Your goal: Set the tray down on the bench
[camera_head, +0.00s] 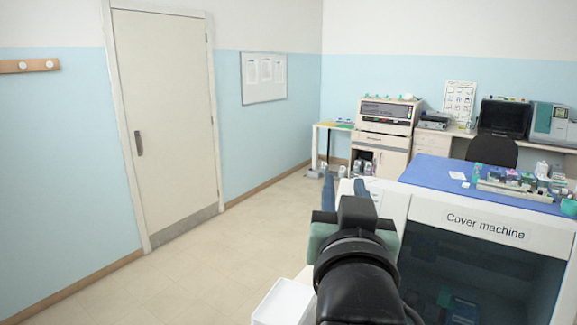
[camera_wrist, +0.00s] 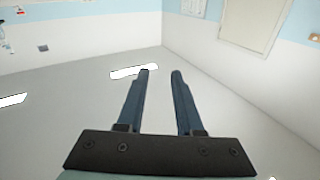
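My gripper (camera_head: 345,188) is held up in front of the white cover machine. Its two blue fingers stand apart in the wrist view (camera_wrist: 160,72), with nothing between them. No tray is held. A white open-topped container (camera_head: 284,303) shows at the bottom edge, left of my arm; I cannot tell if it is the tray. A shallow grey rack (camera_head: 520,190) with bottles and small items lies on the blue cover machine top. A bench (camera_head: 459,132) with equipment runs along the back wall.
The cover machine (camera_head: 486,225) fills the right side, close to my arm. A beige instrument (camera_head: 387,114) stands on a cabinet at the back. A dark chair (camera_head: 491,151) stands by the bench. The floor (camera_head: 205,270) toward the door (camera_head: 168,125) is clear.

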